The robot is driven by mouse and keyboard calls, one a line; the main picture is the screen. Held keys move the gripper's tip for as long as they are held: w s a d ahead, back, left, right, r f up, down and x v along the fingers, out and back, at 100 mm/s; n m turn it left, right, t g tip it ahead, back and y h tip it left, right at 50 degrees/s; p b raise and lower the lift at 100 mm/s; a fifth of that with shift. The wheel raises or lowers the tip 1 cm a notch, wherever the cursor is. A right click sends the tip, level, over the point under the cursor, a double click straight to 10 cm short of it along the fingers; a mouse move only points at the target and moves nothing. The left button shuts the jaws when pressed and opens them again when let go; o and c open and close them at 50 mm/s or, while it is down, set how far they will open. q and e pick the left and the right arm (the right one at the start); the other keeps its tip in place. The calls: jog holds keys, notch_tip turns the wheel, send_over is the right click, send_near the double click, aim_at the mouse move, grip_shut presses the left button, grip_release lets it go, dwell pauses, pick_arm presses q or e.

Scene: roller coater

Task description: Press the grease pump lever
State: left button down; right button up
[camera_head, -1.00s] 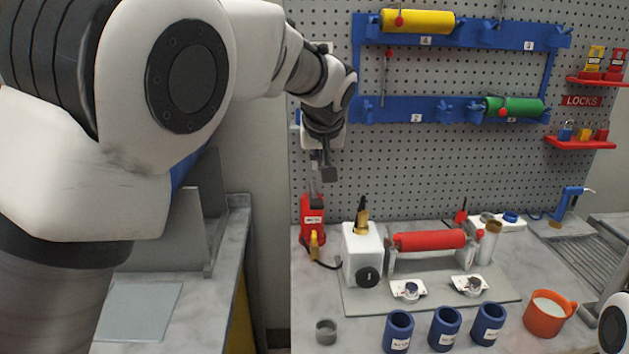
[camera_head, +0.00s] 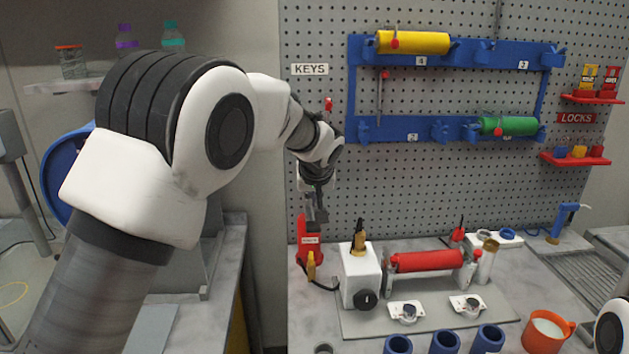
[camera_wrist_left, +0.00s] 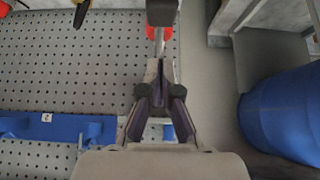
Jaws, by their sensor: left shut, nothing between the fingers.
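The red grease pump (camera_head: 305,238) with a white label stands at the left end of the bench, against the pegboard. A thin grey lever rises from its top, partly hidden by my left gripper (camera_head: 317,222). My left gripper is shut and empty, pointing down just above and in front of the pump. In the left wrist view, the closed fingers (camera_wrist_left: 160,68) point towards a dark block, a silver rod and a bit of red pump (camera_wrist_left: 152,33) at the top. I cannot tell whether the fingers touch the lever. My right gripper is out of view.
Right of the pump stand a white box (camera_head: 360,278) and a red roller (camera_head: 428,261) on a grey plate. Blue cups (camera_head: 445,342) and an orange mug (camera_head: 545,331) are in front. A blue rack (camera_head: 440,130) hangs on the pegboard. A blue drum (camera_wrist_left: 282,115) shows in the left wrist view.

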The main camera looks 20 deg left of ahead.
aim_at(313, 222)
pick_arm(q)
jog(key=f, duration=0.3)
jog(key=f+p, duration=0.1)
jog(key=shift+w+a+f, duration=0.15)
jog(key=shift+w, duration=0.1)
jog(key=shift+s+f, duration=0.15)
jog(key=shift+f, duration=0.3)
